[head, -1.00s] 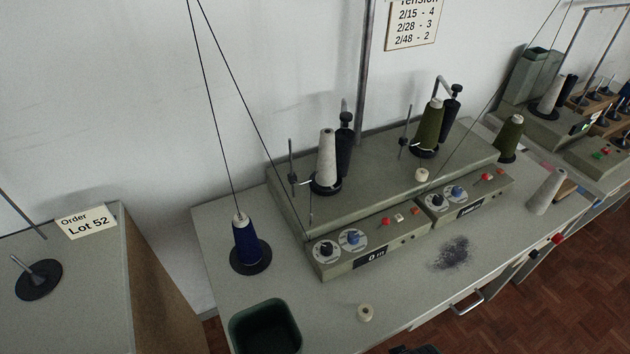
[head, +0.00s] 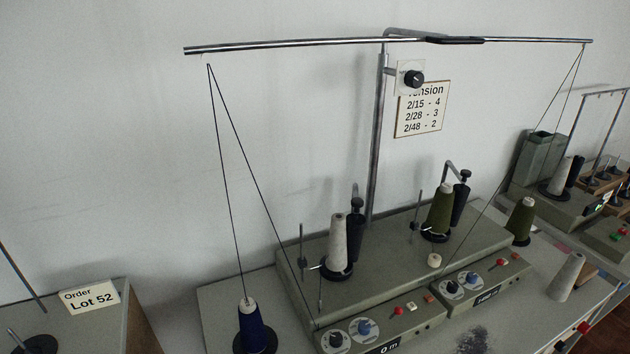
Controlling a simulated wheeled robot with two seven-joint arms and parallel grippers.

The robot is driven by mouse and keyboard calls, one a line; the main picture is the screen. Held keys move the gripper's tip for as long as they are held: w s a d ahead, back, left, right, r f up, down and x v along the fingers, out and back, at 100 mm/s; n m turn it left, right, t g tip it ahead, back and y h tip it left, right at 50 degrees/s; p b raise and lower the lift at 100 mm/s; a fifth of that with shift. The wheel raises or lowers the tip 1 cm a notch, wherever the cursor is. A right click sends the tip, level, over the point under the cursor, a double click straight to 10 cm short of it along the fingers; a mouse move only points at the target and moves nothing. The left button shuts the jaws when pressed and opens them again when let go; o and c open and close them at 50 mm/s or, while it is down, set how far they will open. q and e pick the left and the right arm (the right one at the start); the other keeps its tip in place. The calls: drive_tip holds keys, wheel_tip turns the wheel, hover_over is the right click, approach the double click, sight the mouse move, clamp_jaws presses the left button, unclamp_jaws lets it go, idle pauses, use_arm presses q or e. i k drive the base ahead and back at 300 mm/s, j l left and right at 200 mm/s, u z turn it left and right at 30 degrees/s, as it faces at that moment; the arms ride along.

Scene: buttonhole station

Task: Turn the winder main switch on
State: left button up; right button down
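The grey-green winder (head: 395,250) stands on a table against the wall. A black round knob (head: 414,79) on a small white plate is fixed to the winder's upright metal post (head: 379,150), just below the crossbar. A thin light mark shows on the knob; its setting is too small to read. The winder's front has two control panels, left (head: 400,325) and right (head: 487,284), each with dials and small red and white buttons. The left display (head: 385,349) reads "0 m". Neither of my grippers is in view.
A metal crossbar (head: 300,45) spans the top, with threads running down. Cones of grey (head: 338,245), olive (head: 438,210) and blue (head: 250,325) thread stand around the winder. A tension card (head: 421,112) hangs behind the post. Another machine (head: 560,200) is at right.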

sight(584, 328)
drive_tip(key=k+l+z, duration=0.15)
drive_tip(key=l+z, duration=0.3)
drive_tip(key=k+l+z, duration=0.1)
drive_tip(key=l+z, duration=0.15)
drive_tip(key=z, duration=0.2)
drive_tip(key=l+z, duration=0.45)
